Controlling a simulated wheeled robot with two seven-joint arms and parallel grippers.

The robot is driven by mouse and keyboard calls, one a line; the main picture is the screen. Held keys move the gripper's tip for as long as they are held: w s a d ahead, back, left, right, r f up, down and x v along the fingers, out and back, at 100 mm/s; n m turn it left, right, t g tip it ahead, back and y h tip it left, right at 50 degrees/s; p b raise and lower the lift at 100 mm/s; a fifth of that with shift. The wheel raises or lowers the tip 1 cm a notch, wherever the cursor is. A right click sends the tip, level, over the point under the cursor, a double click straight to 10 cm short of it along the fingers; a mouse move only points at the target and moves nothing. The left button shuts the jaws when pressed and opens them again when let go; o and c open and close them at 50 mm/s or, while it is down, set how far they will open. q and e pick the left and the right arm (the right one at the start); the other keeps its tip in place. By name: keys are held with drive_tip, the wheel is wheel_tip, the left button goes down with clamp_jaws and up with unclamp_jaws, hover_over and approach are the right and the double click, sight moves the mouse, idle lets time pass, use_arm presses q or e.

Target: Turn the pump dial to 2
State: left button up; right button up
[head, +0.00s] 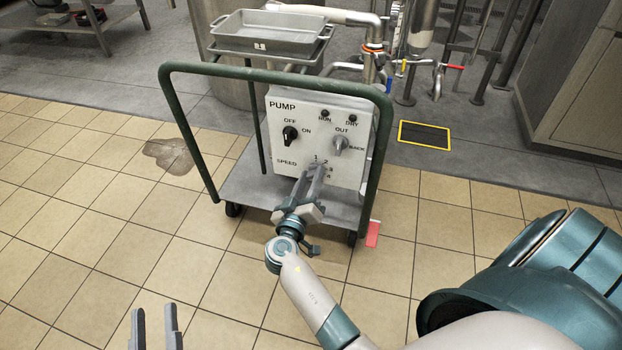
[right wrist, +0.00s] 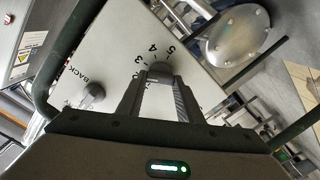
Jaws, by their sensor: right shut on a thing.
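The white pump panel (head: 286,127) is mounted on a green-framed cart and faces me. My left gripper (head: 154,328) is open and empty, low over the floor.
The black on/off knob (head: 290,135) and the grey out/back knob (head: 341,144) are higher on the panel. A metal tray (head: 268,32) stands behind. The tiled floor at left is clear apart from a stain (head: 170,154).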

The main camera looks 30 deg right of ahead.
drive_tip(key=shift+n, duration=1)
use_arm(q)
drive_tip(key=shift+w+f, duration=0.15)
drive_tip(key=shift+f, duration=0.2)
use_arm(e)
drive_tip(key=shift+n, duration=0.3)
use_arm(q)
drive_tip(key=shift+a, duration=0.15)
use_arm(e)
drive_tip(key=o, duration=1.1)
drive_tip(key=shift+f, duration=0.1)
